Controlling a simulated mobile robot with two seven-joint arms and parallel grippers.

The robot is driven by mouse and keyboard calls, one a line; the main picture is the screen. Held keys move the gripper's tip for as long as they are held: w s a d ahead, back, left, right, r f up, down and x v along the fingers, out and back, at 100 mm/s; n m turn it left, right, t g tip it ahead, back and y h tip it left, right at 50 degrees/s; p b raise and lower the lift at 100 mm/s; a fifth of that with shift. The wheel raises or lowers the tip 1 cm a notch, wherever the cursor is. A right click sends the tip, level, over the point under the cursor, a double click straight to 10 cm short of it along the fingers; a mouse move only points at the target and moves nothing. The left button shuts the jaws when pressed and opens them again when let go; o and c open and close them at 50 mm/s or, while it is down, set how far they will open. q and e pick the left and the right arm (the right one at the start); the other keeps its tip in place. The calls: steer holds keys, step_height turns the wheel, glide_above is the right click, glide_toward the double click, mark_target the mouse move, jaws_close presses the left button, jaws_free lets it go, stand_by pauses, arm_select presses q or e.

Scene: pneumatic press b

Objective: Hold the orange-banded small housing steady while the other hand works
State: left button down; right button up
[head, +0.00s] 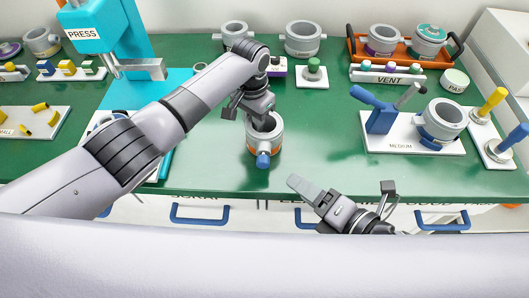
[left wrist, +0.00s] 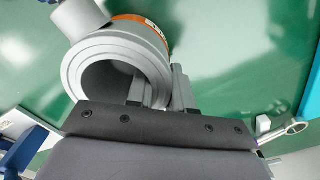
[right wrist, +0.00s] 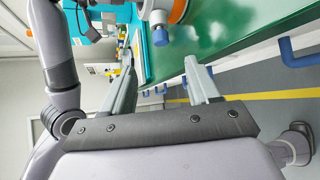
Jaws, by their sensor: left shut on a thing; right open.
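The small housing (head: 264,139) is a grey ring-shaped body with an orange band and a blue-tipped side port facing the front edge. It sits upright on or just above the green table, near the front edge. My left gripper (head: 262,118) is shut on its wall from the back; in the left wrist view the fingers (left wrist: 155,92) straddle the rim of the housing (left wrist: 115,70). My right gripper (head: 342,196) is open and empty, in front of the table edge, apart from the housing. In the right wrist view its fingers (right wrist: 160,85) are spread, with the housing (right wrist: 172,12) beyond.
A blue press (head: 105,35) stands at the back left. A white medium fixture plate (head: 400,146) with blue parts lies to the right. An orange tray (head: 358,48) with housings is at the back right. Green table around the housing is clear.

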steer(key=shift+f, duration=0.1)
steer(key=shift+c, duration=1.4)
steer(key=t+h, duration=0.1)
steer(key=h, duration=0.2)
glide_toward(262, 165)
steer(key=w+f, duration=0.1)
steer(key=f, duration=0.1)
steer(key=shift+n+t+h, duration=0.4)
steer(key=shift+t+h, duration=0.1)
steer(key=shift+h, duration=0.3)
steer(key=x, duration=0.5)
steer(key=a+r+x, duration=0.1)
steer(key=x, duration=0.1)
steer(key=shift+w+a, duration=0.25)
steer(key=shift+w, duration=0.05)
steer(key=shift+s+a+r+n+h, duration=0.1)
steer(key=shift+n+h, duration=0.5)
steer(key=shift+h, duration=0.1)
steer(key=n+h, duration=0.2)
steer(key=shift+a+n+h, duration=0.15)
steer(key=shift+n+h, duration=0.15)
steer(key=shift+a+n+h, duration=0.15)
steer(key=shift+n+h, duration=0.85)
steer(key=shift+h, duration=0.1)
steer(key=shift+n+h, duration=1)
steer(key=shift+h, duration=0.1)
